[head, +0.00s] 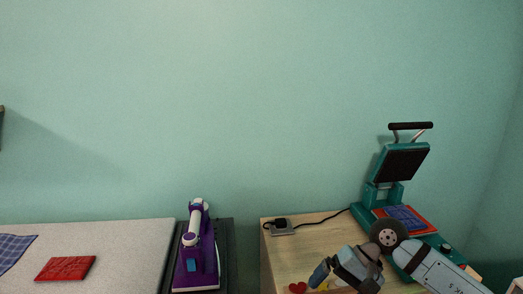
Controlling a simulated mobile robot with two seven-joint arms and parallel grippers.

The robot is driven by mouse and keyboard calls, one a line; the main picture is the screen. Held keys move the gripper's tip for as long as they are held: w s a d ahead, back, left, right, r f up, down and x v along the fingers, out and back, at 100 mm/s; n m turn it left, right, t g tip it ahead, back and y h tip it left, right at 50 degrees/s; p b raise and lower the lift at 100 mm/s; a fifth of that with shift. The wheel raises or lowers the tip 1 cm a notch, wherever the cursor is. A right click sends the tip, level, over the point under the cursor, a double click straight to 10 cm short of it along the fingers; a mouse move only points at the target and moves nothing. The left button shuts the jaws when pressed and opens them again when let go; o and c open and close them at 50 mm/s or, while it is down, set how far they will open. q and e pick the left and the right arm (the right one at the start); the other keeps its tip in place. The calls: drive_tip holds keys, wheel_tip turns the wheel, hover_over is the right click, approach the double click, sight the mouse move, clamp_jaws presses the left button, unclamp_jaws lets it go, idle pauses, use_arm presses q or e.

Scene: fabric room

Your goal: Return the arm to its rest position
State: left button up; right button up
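My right arm (440,268) comes in from the lower right and reaches over the wooden table. Its gripper (322,276) is low over the table, pointing left and down near the front edge of the picture. Its fingers are small and partly hidden, so I cannot tell whether they are open or shut. My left arm and gripper are not in view.
A teal heat press (385,190) stands open behind my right arm, a red cloth with a blue patch (405,218) on its lower plate. A power switch (282,227) and small cut-outs (298,287) lie on the table. A purple iron (197,250) and padded board (115,250) are left.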

drive_tip(key=s+a+r+m+t+y, duration=0.2)
drive_tip(key=s+a+m+y, duration=0.5)
drive_tip(key=a+m+y, duration=0.6)
drive_tip(key=d+f+n+t+h, duration=0.35)
drive_tip(key=n+t, duration=0.25)
drive_tip(key=n, duration=0.6)
drive_tip(key=s+d+f+n+t+h, duration=0.15)
drive_tip(key=d+n+t+h, duration=0.35)
drive_tip(key=n, duration=0.6)
drive_tip(key=d+f+n+t+h, duration=0.25)
drive_tip(key=n+t, duration=0.35)
drive_tip(key=n, duration=0.6)
drive_tip(key=s+d+f+m+g+h, duration=0.4)
drive_tip(key=s+f+m+g+h, duration=0.15)
drive_tip(key=s+f+m, duration=0.75)
use_arm(q)
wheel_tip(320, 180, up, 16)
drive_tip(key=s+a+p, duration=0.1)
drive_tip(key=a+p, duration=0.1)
drive_tip(key=p, duration=2.1)
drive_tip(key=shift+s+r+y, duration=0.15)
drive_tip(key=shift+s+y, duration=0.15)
use_arm(e)
wheel_tip(320, 180, up, 14)
drive_tip(key=d+m, duration=0.1)
drive_tip(key=m, duration=0.2)
drive_tip(key=shift+d+r+m+g+h, duration=0.15)
drive_tip(key=shift+d+m+g+h, duration=0.2)
drive_tip(key=shift+d+h, duration=0.1)
